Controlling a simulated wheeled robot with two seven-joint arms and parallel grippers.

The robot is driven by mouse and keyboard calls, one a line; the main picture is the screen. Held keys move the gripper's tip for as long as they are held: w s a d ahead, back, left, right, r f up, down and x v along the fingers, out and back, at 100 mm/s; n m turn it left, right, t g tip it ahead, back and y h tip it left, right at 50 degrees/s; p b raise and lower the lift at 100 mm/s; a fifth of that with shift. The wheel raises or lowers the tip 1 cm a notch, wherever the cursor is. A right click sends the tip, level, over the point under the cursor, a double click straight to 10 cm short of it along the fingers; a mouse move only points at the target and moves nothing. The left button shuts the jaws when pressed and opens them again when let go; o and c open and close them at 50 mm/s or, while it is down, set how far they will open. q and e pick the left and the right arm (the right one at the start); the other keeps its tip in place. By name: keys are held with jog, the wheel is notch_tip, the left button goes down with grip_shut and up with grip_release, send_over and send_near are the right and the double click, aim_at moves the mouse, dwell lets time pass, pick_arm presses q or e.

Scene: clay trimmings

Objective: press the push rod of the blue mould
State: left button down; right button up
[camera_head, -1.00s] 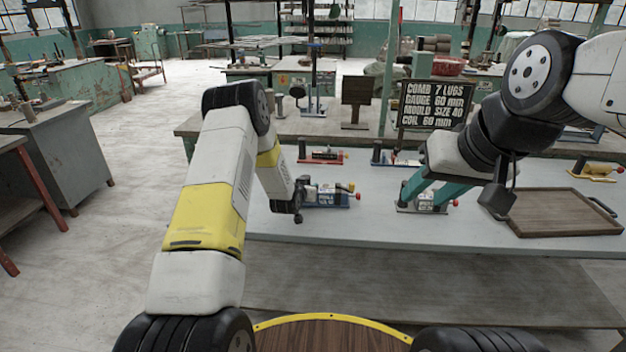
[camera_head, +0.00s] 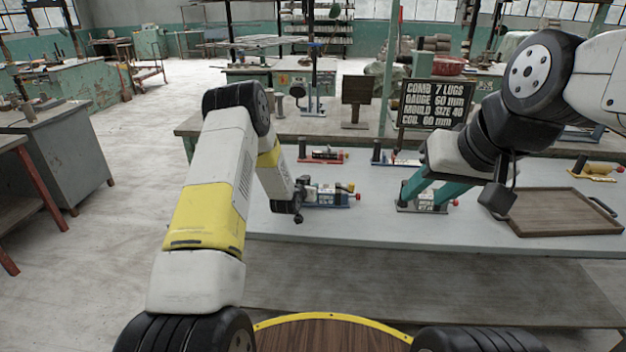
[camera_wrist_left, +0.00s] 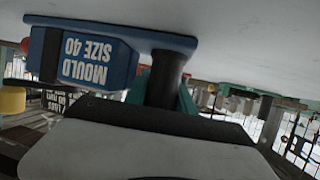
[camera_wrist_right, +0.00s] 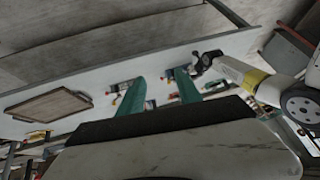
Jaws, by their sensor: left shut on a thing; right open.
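The blue mould (camera_head: 328,198) lies on the grey table, with a red knob (camera_head: 357,197) at its right end and a yellow knob (camera_head: 351,187) just above. In the left wrist view it appears upside down, its blue block (camera_wrist_left: 85,58) lettered "MOULD SIZE 40". My left gripper (camera_head: 301,191) is at its left end, shut on a dark upright cylinder (camera_wrist_left: 165,78) on the blue base; its fingertips are mostly hidden. My right gripper (camera_head: 427,188) is open above the table, its teal fingers in front of a grey-based mould (camera_head: 425,208) with a red knob.
A red-based mould (camera_head: 322,157), another blue-based one (camera_head: 378,157) and a yellow one (camera_head: 597,171) stand farther back. A brown wooden tray (camera_head: 562,231) lies at the right. A black sign (camera_head: 436,103) reads "MOULD SIZE 40" among other lines. The table front between the arms is clear.

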jog(key=shift+w, duration=0.1)
jog(key=c, duration=0.5)
jog(key=shift+w+r, duration=0.1)
jog(key=shift+w, duration=0.25)
jog(key=c, duration=0.4)
jog(key=w+n+g, duration=0.1)
jog(key=w, duration=1.1)
jog(key=shift+a+f, duration=0.25)
jog(key=shift+f, duration=0.05)
jog(key=w+d+f+y, duration=0.1)
jog(key=w+f+y, duration=0.1)
jog(key=w+f, duration=1)
jog(key=w+d+f+y, duration=0.1)
jog(key=w+f, duration=1)
jog(key=w, duration=0.5)
jog(key=shift+w+d+f+g+y, duration=0.3)
jog(key=shift+w+f+g+y, duration=0.1)
